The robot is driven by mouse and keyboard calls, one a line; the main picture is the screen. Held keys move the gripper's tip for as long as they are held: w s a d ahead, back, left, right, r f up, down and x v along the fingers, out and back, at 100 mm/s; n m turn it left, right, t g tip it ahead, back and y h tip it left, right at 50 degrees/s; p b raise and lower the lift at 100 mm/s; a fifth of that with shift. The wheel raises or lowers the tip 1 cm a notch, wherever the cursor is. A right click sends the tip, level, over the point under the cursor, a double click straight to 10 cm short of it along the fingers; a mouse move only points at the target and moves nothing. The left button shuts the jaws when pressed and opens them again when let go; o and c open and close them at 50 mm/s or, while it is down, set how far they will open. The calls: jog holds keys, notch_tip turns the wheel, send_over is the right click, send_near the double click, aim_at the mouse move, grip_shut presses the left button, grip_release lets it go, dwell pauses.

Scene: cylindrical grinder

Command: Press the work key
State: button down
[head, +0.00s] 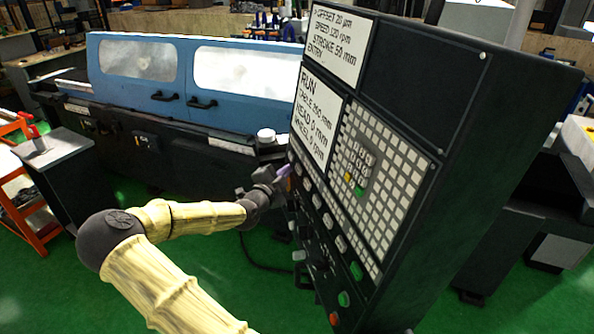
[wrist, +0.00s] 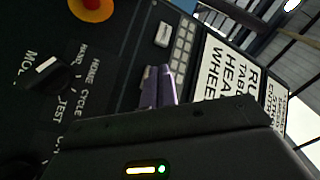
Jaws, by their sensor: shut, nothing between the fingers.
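The dark control panel (head: 400,120) stands tilted at the right of the head view, with a grid of pale keys (head: 372,190) and a column of larger keys along its left edge. I cannot read which one is the work key. My gripper (head: 284,171) is at the panel's left edge, beside the lower part of the RUN screen (head: 317,122). In the wrist view my gripper's purple fingers (wrist: 157,76) are shut and empty, close to a single white key (wrist: 163,34) and a block of small keys (wrist: 181,48). Contact with a key cannot be told.
The wrist view also shows an orange-red button on yellow (wrist: 92,8) and a dark selector knob (wrist: 47,72) near printed labels. Behind stands the blue-covered grinder (head: 190,75). An orange-framed cart (head: 35,215) is at the left. Green floor (head: 200,285) is open below.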

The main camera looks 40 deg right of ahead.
jog(key=a, duration=0.1)
jog(key=w+a, duration=0.1)
jog(key=a, duration=0.1)
jog(key=w+a+r, duration=0.1)
jog(key=shift+a, duration=0.25)
dwell(0.4)
dwell(0.6)
jog(key=s+a+f+n+g+y+b, duration=0.1)
jog(key=s+a+f+n+y, duration=0.3)
jog(key=f, duration=0.3)
jog(key=s+a+f+n+g+y+b, duration=0.1)
jog(key=s+a+f+n+y, duration=0.15)
jog(key=a+f+y, duration=0.45)
jog(key=s+a+r+n+y+b, duration=0.1)
jog(key=s+a+r+n+y, duration=0.1)
jog(key=s+a+n, duration=0.4)
jog(key=s+a+r+n+g+y+b, duration=0.1)
jog(key=s+a+r+n+y+b, duration=0.1)
jog(key=s+a+n, duration=0.5)
jog(key=a+n+y, duration=0.1)
jog(key=a+n, duration=0.5)
jog(key=a, duration=0.1)
jog(key=shift+s+r+y, duration=0.2)
jog(key=shift+r+y, duration=0.1)
